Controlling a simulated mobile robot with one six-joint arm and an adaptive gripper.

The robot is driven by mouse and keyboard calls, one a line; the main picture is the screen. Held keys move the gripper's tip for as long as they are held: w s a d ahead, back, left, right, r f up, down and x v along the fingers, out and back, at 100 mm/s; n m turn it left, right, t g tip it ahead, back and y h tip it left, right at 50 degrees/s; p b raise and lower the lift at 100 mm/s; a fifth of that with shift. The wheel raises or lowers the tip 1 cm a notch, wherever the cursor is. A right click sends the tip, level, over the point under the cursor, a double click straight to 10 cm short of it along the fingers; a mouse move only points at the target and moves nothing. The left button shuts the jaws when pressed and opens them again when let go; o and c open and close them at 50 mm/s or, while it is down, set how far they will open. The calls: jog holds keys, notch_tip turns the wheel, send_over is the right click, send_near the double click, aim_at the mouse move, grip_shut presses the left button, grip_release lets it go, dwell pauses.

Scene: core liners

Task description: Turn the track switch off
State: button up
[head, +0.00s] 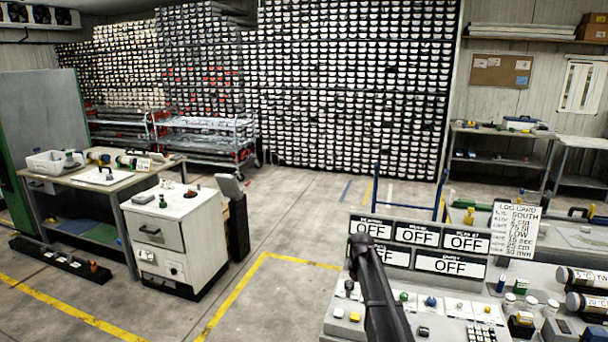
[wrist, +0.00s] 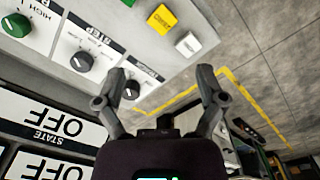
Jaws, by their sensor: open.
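The control panel (head: 375,316) stands at the lower right in the head view, with several small knobs and buttons. My gripper (wrist: 162,73) is open and empty above the panel's edge; in the head view it shows as a dark shape (head: 360,246). A dark knob (wrist: 131,90) on a white plate shows right beside the left fingertip in the wrist view. I cannot tell whether they touch, and its upside-down label is too blurred to read as the track switch.
Several display boxes reading OFF (head: 449,264) stand behind the knobs. A log card (head: 515,232) stands to their right, near dark cylinders (head: 585,278). Yellow (wrist: 162,18) and white (wrist: 188,44) buttons lie near the panel edge. Open floor (head: 290,215) lies to the left.

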jog(key=s+f+m+b, duration=0.2)
jog(key=s+f+b, duration=0.1)
jog(key=s, duration=1.1)
jog(key=s+f+m+b, duration=0.3)
jog(key=s+f+b, duration=0.1)
jog(key=s, duration=1.1)
jog(key=shift+s+a+f+m, duration=0.15)
jog(key=shift+a+f+m, duration=0.05)
jog(key=shift+a+m, duration=0.1)
